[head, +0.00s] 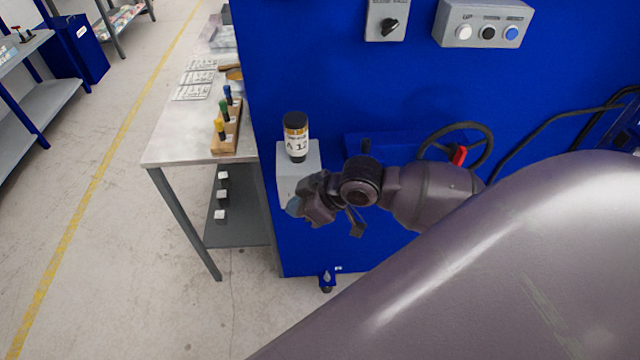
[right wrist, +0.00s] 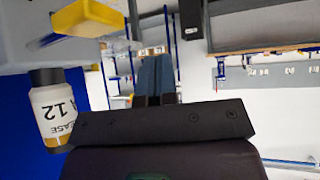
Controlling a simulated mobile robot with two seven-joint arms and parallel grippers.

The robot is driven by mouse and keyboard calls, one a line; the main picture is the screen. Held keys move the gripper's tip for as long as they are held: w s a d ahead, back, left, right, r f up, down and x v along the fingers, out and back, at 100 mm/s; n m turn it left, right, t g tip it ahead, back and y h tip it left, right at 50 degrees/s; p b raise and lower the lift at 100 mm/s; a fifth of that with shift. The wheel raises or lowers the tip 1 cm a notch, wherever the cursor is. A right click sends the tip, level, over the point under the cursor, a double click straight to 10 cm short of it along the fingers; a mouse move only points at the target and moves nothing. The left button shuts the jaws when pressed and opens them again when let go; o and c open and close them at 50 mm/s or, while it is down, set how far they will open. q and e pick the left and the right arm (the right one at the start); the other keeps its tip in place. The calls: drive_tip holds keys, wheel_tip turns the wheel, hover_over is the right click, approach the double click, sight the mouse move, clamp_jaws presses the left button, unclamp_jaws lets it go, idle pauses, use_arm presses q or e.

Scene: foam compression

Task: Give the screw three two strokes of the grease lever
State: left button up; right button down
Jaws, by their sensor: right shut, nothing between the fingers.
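A grease cartridge (head: 297,137) labelled A 12 stands upright on a grey box (head: 286,180) on the side of the blue machine. The cartridge shows upside down at the left of the right wrist view (right wrist: 52,108). My right gripper (head: 314,204) is at the lower right of the box, below the cartridge. In the right wrist view its fingers (right wrist: 155,101) are together with nothing between them. A yellow block (right wrist: 90,18) sits near the box there; I cannot tell if it belongs to the lever. I cannot clearly make out the lever. My left gripper is out of view.
A handwheel with a red grip (head: 459,156) is right of the gripper. A control panel (head: 483,24) is above. A workbench (head: 172,141) holds a wooden rack (head: 227,128) of coloured-handled tools.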

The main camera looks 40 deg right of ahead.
drive_tip(key=s+d+r+n+g+h, duration=0.1)
drive_tip(key=d+r+g, duration=0.1)
drive_tip(key=d+r, duration=0.2)
drive_tip(key=d+r+n+g+h+p, duration=0.1)
drive_tip(key=d+r+n+g+h, duration=0.1)
drive_tip(key=r, duration=0.6)
drive_tip(key=shift+s+d+r+g, duration=0.35)
drive_tip(key=shift+d+g, duration=0.35)
drive_tip(key=shift+d, duration=0.25)
drive_tip(key=shift+f, duration=0.15)
drive_tip(key=x, duration=0.4)
drive_tip(key=d+x, duration=0.1)
drive_tip(key=x, duration=0.8)
drive_tip(key=shift+s+d+f, duration=0.1)
drive_tip(key=shift+s+f, duration=0.05)
drive_tip(key=shift+f, duration=0.35)
